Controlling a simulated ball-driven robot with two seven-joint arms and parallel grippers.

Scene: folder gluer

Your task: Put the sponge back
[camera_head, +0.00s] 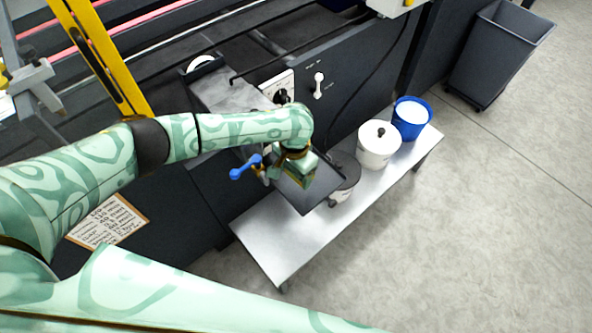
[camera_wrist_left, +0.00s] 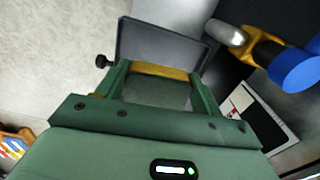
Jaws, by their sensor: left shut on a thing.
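My left gripper (camera_head: 297,168) is over a small dark grey tray (camera_head: 312,196) fixed at the machine's side. In the left wrist view its two green fingers (camera_wrist_left: 160,84) are shut on the sponge (camera_wrist_left: 160,71), which shows a yellow strip and a dark grey-green face. The tray (camera_wrist_left: 160,42) lies just beyond the sponge there. Whether the sponge touches the tray cannot be told. In the head view the gripper mostly hides the sponge. My right gripper is not in view.
A blue-handled lever (camera_head: 245,167) sits close left of the gripper. Below is a metal shelf (camera_head: 285,240) with a lidded white pot (camera_head: 378,145), a blue bucket (camera_head: 411,117) and a partly hidden pot (camera_head: 345,180). A grey bin (camera_head: 498,50) stands far right. The floor at right is clear.

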